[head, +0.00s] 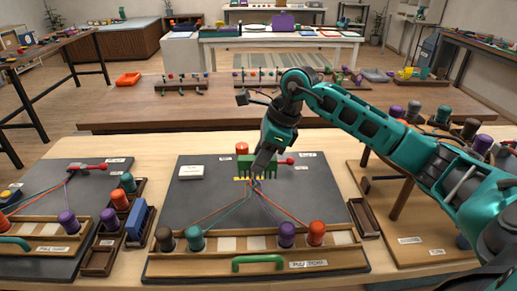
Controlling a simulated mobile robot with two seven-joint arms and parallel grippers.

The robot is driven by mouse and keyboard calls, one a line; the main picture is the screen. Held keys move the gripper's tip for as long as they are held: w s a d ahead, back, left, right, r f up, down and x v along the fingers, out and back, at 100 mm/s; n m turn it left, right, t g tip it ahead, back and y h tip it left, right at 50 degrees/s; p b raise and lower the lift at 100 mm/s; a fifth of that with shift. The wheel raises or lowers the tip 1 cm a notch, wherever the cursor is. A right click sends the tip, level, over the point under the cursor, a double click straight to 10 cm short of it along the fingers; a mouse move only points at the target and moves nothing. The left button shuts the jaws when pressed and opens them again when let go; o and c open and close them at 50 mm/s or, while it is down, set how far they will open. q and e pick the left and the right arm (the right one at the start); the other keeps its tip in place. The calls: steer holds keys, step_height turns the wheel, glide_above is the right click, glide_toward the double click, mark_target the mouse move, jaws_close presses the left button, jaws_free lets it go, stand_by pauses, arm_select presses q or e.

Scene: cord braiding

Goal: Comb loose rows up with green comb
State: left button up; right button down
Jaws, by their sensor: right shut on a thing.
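My right gripper (264,163) reaches down over the middle dark board (215,195) and is shut on the green comb (246,166). The comb is partly hidden behind the gripper. Just below it, several cords (262,198) fan out from a gathered point toward bobbins at the board's front. The braid rows are too small and covered to make out. My left gripper is not in view.
A red-handled clamp (286,161) and an orange bobbin (242,148) sit behind the comb. A green handle (258,263) is at the board's front. A second board (40,200) with cords lies left, beside wooden trays (100,260). A wooden frame (385,215) stands right.

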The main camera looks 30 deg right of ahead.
mark_target(257, 176)
steer(key=shift+w+a+f+n, duration=0.25)
steer(key=shift+w+a+n, duration=0.05)
steer(key=shift+a+n, duration=0.1)
steer(key=shift+f+b, duration=1.6)
steer(key=shift+f, duration=1)
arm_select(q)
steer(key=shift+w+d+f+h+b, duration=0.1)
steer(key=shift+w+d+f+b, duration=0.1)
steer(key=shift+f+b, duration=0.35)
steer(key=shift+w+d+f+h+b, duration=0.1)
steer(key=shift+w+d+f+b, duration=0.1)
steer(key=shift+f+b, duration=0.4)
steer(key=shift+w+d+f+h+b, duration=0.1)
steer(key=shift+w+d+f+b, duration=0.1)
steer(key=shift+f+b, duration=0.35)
arm_select(e)
steer(key=shift+f, duration=1.75)
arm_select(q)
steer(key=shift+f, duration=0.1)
arm_select(e)
steer(key=shift+d, duration=0.1)
steer(key=shift+w+d+b, duration=0.2)
steer(key=shift+w+d, duration=0.3)
steer(key=shift+w, duration=0.4)
steer(key=shift+w+d+b, duration=0.15)
steer(key=shift+w+d, duration=0.35)
steer(key=shift+w, duration=0.4)
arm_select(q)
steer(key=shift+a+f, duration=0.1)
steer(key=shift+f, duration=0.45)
